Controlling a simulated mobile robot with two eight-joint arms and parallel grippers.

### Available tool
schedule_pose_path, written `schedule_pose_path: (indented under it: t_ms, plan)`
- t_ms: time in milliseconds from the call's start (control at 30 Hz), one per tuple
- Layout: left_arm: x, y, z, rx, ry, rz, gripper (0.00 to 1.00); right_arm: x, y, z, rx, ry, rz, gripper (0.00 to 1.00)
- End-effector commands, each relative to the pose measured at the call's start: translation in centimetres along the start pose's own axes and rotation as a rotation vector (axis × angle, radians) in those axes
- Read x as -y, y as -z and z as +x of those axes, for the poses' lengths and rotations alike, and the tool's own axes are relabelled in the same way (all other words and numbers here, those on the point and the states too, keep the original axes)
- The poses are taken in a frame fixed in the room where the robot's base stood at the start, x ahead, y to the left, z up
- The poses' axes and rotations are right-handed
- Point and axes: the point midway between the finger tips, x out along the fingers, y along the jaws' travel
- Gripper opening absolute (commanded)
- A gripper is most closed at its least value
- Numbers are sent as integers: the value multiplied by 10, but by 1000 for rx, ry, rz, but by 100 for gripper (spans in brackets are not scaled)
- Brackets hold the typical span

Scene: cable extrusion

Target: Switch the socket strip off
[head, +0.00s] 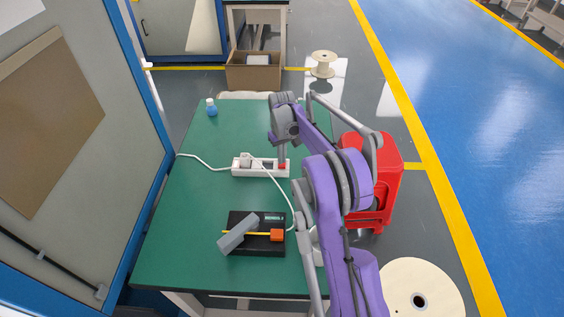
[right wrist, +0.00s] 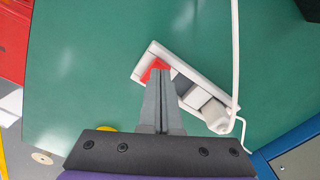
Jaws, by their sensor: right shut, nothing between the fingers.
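The white socket strip (head: 248,172) lies on the green table in the head view, with a plug and white cable at its left part and a red switch (head: 282,166) at its right end. In the right wrist view the strip (right wrist: 203,82) lies diagonally, with the red switch (right wrist: 153,69) at its upper left end. My right gripper (head: 282,162) is shut and empty, pointing down at the switch end. In the right wrist view its fingertips (right wrist: 162,72) overlap part of the red switch; I cannot tell whether they touch it. My left gripper is not in view.
A black device (head: 262,246) with a grey block and an orange part sits at the table's front. A blue-capped bottle (head: 211,107) stands at the back left. A red stool (head: 388,170) stands right of the table (head: 190,215). White cables cross the table.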

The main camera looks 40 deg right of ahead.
Motion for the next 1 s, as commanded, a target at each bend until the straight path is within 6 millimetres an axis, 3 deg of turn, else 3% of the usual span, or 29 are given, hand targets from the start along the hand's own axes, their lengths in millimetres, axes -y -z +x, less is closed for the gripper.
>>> schedule_pose_path:
  t_ms: [1000]
  plan:
    - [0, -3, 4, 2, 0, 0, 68, 0, 0, 7, 0, 0, 0, 0]
